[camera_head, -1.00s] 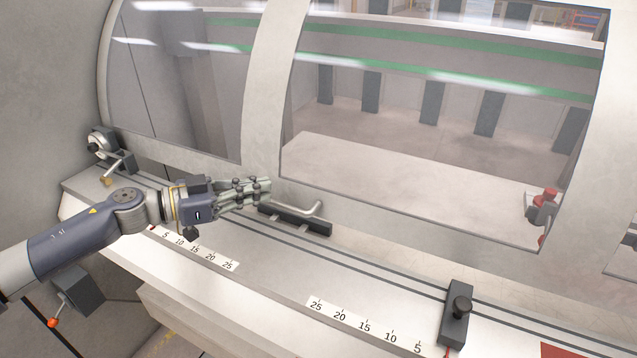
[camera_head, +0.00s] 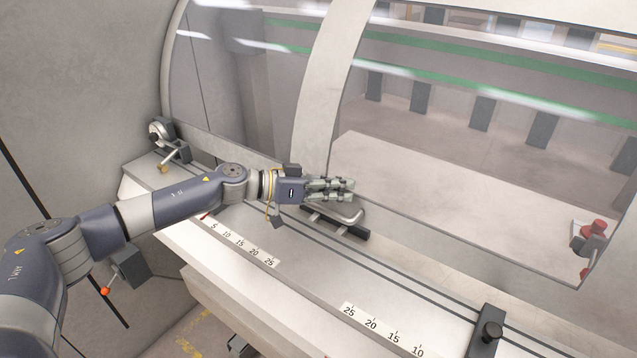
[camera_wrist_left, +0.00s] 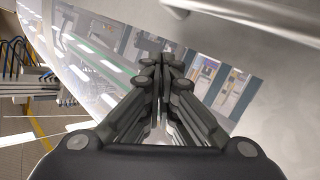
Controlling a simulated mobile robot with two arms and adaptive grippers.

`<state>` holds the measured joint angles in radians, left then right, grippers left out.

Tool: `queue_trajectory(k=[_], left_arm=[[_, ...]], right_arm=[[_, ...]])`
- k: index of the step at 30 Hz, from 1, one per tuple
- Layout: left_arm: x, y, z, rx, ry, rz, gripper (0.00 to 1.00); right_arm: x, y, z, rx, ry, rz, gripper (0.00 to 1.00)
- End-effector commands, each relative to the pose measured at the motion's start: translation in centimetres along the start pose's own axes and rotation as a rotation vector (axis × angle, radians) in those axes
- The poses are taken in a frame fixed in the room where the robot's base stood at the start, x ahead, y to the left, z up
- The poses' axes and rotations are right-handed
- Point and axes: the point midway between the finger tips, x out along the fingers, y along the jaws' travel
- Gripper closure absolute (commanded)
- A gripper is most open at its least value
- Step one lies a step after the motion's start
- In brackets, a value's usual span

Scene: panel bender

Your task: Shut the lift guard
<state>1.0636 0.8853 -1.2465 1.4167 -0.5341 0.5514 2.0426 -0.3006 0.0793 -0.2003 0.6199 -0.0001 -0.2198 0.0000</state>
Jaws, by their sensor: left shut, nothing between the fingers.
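The lift guard (camera_head: 319,110) is a large curved pale frame with clear panes. Its lower edge runs low along the back of the machine bed; I cannot tell whether it touches down. A grey bar handle (camera_head: 357,217) with a dark strip below it shows at the middle of the lower edge. My left gripper (camera_head: 350,188) is shut and empty, its fingers pointing right, at the handle and partly covering it. I cannot tell whether they touch. In the left wrist view the closed fingers (camera_wrist_left: 160,68) point toward the guard's panes. My right gripper is not in view.
The bed carries number scales (camera_head: 243,244) and a dark stop block with a knob (camera_head: 487,338) at front right. A clamp-like fitting (camera_head: 165,138) sits at the left end. A red-knobbed fitting (camera_head: 590,235) shows at right, behind the pane.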

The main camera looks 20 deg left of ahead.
Motion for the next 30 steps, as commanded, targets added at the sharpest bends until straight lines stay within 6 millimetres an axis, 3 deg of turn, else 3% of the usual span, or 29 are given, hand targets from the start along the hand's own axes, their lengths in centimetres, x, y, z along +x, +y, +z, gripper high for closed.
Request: queue_trajectory(k=[1, 7, 22, 30], left_arm=[[0.0, -0.1, 1.3, -0.007, -0.006, -0.002, 1.0], [0.5, -0.1, 3.3, -0.004, -0.003, -0.001, 1.0], [0.7, -0.2, 4.2, -0.003, -0.002, -0.002, 1.0], [1.6, -1.5, 8.4, -0.008, -0.009, -0.001, 1.0]], right_arm=[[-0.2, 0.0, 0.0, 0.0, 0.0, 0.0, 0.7], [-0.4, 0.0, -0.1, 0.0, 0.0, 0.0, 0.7], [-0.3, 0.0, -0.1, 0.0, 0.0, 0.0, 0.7], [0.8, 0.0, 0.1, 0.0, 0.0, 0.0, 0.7]])
